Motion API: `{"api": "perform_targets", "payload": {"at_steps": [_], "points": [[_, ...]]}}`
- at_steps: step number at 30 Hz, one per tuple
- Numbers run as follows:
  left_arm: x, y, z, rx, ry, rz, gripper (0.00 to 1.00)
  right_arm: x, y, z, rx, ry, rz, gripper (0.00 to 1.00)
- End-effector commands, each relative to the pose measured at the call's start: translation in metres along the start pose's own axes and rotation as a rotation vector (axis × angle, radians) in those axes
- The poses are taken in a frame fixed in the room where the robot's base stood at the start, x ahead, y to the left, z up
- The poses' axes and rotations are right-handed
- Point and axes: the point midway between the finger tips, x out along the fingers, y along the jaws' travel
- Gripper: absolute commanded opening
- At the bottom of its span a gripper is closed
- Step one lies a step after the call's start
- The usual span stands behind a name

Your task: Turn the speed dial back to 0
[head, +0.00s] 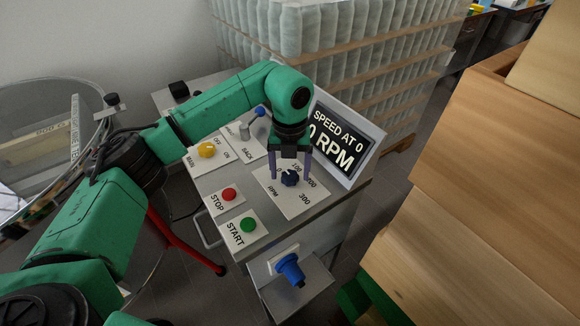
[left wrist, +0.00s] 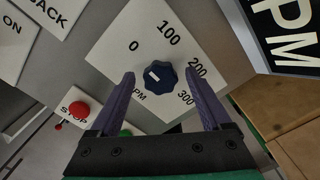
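The speed dial (head: 290,178) is a dark blue knob on a white plate marked 0, 100, 200 and 300 RPM. It also shows in the left wrist view (left wrist: 161,79), its white mark on the side away from 200 and 300, towards the upper left. My left gripper (head: 291,180) points down at the dial. In the left wrist view its two purple fingers (left wrist: 160,75) are open, one on each side of the knob, with gaps between. The screen (head: 337,140) reads "SPEED AT 0" and "0 RPM". My right gripper is not in view.
Near the dial are a red STOP button (head: 228,194), a green START button (head: 248,225), a yellow main switch (head: 206,150) and a blue-tipped lever (head: 259,112). A blue plug (head: 290,269) is on the cabinet front. Wooden boxes (head: 480,200) stand at right.

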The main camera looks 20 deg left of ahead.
Motion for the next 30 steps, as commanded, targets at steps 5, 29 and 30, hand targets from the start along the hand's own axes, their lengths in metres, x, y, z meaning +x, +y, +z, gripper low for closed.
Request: {"api": "perform_targets", "payload": {"at_steps": [5,29,30], "points": [[-0.014,-0.001,0.001,0.0,-0.003,-0.001,0.81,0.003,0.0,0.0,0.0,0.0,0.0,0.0],[-0.146,0.0,0.0,0.0,-0.001,-0.001,0.81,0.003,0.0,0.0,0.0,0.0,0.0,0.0],[-0.146,0.0,0.0,0.0,-0.001,-0.001,0.81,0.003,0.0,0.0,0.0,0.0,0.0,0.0]]}}
